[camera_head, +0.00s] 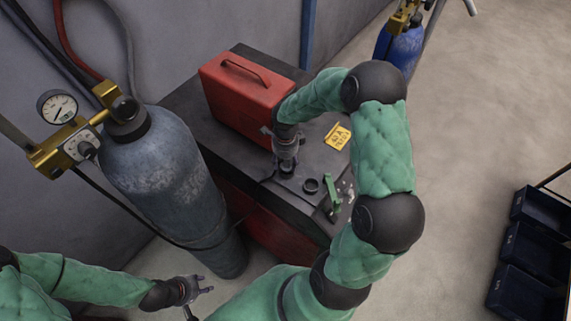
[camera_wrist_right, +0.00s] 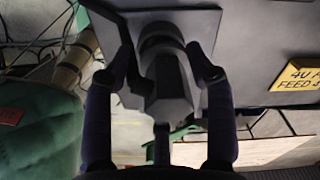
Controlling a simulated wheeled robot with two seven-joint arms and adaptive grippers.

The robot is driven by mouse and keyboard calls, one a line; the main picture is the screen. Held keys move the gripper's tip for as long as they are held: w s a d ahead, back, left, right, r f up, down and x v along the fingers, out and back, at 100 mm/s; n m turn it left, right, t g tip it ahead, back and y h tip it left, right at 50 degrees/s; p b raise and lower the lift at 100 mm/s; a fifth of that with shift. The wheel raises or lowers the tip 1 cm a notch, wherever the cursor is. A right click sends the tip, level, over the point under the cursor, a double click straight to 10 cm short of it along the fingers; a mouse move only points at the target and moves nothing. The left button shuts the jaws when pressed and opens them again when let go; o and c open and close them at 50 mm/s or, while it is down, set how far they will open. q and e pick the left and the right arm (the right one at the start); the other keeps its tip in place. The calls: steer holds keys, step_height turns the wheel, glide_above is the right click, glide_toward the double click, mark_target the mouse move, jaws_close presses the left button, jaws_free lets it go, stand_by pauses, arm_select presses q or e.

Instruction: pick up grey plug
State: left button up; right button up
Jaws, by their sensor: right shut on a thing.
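The grey plug (camera_wrist_right: 170,85) shows in the right wrist view as a dark grey faceted body between the fingers, in front of a dark plate. My right gripper (camera_wrist_right: 165,70) is shut on it. I cannot tell whether the plug is clear of the surface. My left gripper (camera_head: 202,290) is open and empty, low at the left, away from the cabinet.
A red case (camera_head: 235,95) stands on the cabinet (camera_head: 185,98) behind my right gripper. A green lever (camera_head: 332,192) and a yellow label (camera_head: 337,136) are to its right. A tall grey gas cylinder (camera_head: 165,175) stands at the left. Dark bins (camera_head: 530,250) are at the far right.

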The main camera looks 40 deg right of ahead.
steer(key=s+a+r+b, duration=0.2)
steer(key=s+a+r, duration=0.1)
steer(key=s+r, duration=0.8)
steer(key=shift+s+r+b, duration=0.25)
steer(key=shift+s+b, duration=0.1)
steer(key=shift+s, duration=0.75)
steer(key=shift+h, duration=0.3)
steer(key=w+d+f+p, duration=0.1)
steer(key=p, duration=0.1)
steer(key=w+d+f+p, duration=0.1)
steer(key=d+p, duration=0.1)
steer(key=w+d+f+p, duration=0.1)
steer(key=d+p, duration=0.1)
steer(key=shift+f, duration=0.25)
steer(key=shift+n, duration=0.3)
steer(key=shift+d+f+b, duration=0.15)
steer(key=shift+f+b, duration=0.25)
steer(key=shift+f, duration=0.95)
steer(key=shift+d+f+b, duration=0.1)
steer(key=shift+f+b, duration=0.25)
steer(key=shift+f, duration=1)
steer(key=shift+r, duration=0.1)
steer(key=shift+b, duration=0.4)
